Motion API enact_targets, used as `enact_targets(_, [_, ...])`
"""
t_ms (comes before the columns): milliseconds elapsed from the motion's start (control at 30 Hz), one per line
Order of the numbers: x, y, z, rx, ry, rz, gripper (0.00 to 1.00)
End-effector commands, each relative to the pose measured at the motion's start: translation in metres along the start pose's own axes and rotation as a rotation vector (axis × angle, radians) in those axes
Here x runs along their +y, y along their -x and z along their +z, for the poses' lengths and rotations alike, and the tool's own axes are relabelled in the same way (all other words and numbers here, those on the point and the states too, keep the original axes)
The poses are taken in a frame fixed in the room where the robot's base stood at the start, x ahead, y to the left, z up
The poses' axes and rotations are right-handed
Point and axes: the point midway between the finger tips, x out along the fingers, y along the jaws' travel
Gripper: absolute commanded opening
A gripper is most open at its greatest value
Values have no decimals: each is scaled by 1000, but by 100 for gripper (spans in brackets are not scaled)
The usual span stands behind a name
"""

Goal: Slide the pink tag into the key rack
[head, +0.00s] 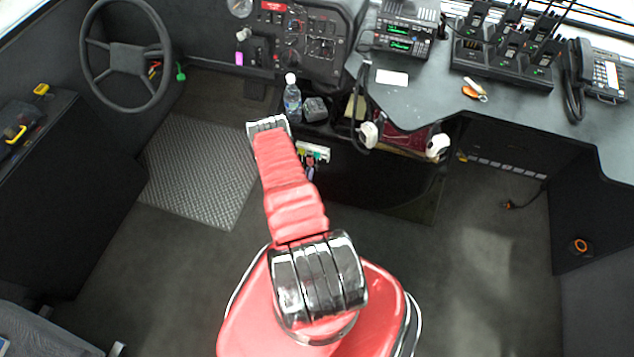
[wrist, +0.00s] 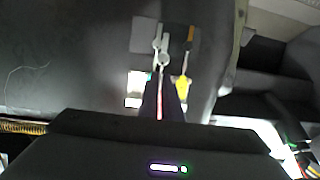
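A pink tag (head: 239,58) hangs below a pale knob on the dashboard, right of the steering wheel. The key rack (head: 314,151) is a pale strip with coloured tags and hanging keys, right of my red arm; the arm partly covers its left end. In the wrist view, pale keys (wrist: 162,42) and a yellow tag (wrist: 182,88) show just beyond my gripper (wrist: 161,80). Its dark fingers lie close together with a thin pale pinkish line between them. I cannot tell whether that is a gap or a held thing. The head view hides my fingertips behind the arm.
A water bottle (head: 292,98) stands on a ledge just above the rack. A coiled handset cord (head: 357,110) hangs to the right. Radios (head: 505,52) and a phone (head: 600,75) sit on the desk (head: 430,100).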

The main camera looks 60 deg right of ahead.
Motion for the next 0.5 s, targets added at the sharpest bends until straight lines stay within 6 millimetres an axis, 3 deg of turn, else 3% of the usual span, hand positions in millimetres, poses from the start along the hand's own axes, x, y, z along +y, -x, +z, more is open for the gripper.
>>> enact_targets(100, [26,6,18,-2,-8,42,0])
enact_targets(200, [35,8,24,0,-12,57,0])
enact_targets(500, [37,9,25,0,-13,60,0])
